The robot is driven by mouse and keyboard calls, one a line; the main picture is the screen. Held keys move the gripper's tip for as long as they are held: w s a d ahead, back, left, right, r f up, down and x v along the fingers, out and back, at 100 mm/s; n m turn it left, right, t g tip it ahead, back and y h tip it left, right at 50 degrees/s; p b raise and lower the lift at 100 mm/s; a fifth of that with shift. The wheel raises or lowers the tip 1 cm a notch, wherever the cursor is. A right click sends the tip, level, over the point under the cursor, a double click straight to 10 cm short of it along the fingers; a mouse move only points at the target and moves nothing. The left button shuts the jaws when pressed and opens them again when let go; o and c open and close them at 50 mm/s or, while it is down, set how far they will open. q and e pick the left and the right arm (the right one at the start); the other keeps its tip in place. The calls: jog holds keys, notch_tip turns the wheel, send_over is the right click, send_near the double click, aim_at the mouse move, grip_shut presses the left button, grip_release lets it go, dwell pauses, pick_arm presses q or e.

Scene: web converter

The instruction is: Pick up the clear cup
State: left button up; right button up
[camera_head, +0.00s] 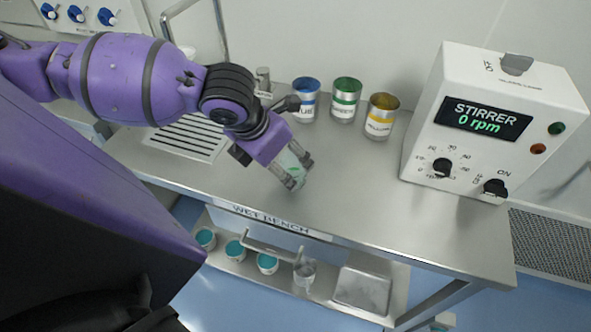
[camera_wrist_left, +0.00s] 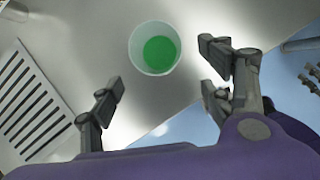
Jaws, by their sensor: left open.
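My left gripper (camera_head: 294,178) is open above the steel bench, pointing down and to the right. A translucent cup with green contents (camera_wrist_left: 155,48) stands upright just beyond my left fingers (camera_wrist_left: 160,78) in the left wrist view. The fingers are apart on either side of its near edge and nothing is gripped. In the head view the cup (camera_head: 296,153) is mostly hidden behind the fingers. Another clear cup (camera_head: 305,274) stands on the lower shelf, partly behind the bench handle. My right gripper is not in view.
The stirrer box (camera_head: 490,120) stands at right. A slotted grate (camera_head: 190,138) lies at left. The bench's front middle is clear.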

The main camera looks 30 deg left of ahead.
aim_at(294, 168)
pick_arm(q)
jog(key=shift+w+d+f, duration=0.25)
jog(key=shift+w+f, duration=0.65)
jog(key=shift+f, duration=0.2)
jog(key=shift+w+d+f, duration=0.15)
jog(key=shift+w+f, duration=0.6)
jog(key=shift+f, duration=0.2)
jog(key=shift+x, duration=0.9)
jog(key=shift+f, duration=0.25)
jog(key=shift+c, duration=0.8)
jog(key=c, duration=1.1)
jog(key=shift+c, duration=0.2)
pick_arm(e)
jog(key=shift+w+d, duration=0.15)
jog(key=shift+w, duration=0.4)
